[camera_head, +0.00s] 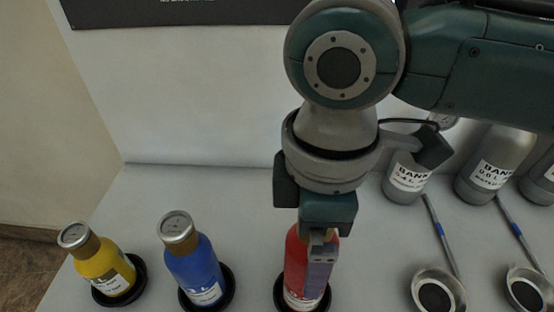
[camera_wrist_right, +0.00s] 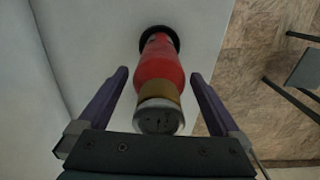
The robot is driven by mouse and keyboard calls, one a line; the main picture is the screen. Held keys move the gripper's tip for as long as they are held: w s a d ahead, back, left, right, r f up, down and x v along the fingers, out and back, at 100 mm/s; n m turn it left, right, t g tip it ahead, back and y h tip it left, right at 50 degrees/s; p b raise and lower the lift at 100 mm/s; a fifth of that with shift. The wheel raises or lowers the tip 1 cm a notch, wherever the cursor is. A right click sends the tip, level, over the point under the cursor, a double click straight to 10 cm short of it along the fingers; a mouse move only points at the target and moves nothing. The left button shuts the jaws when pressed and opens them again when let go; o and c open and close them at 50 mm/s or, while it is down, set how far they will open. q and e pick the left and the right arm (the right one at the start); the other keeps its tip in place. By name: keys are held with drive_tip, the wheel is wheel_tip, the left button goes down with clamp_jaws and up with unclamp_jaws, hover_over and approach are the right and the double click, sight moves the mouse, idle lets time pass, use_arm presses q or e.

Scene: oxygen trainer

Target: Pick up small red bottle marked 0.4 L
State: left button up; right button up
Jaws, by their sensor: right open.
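The red bottle (camera_head: 294,262) stands upright on a round black base at the front middle of the white table. Its white label is mostly hidden behind my right gripper (camera_head: 320,262), so I cannot read it. In the right wrist view the red bottle (camera_wrist_right: 160,62) has a tan neck and a silver cap and lies between the two fingers. My right gripper (camera_wrist_right: 159,74) is open, with one finger on each side of the bottle and a visible gap to it. My left gripper is not in view.
A blue bottle (camera_head: 195,268) and a yellow bottle (camera_head: 101,265) stand on black bases to the left. Grey bottles (camera_head: 406,182) stand at the back right. Round pans (camera_head: 437,275) with long handles lie at the front right. A wall rises behind the table.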

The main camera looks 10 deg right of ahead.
drive_tip(key=shift+f, duration=0.4)
drive_tip(key=shift+c, duration=0.4)
clamp_jaws()
drive_tip(key=shift+w+r, duration=0.1)
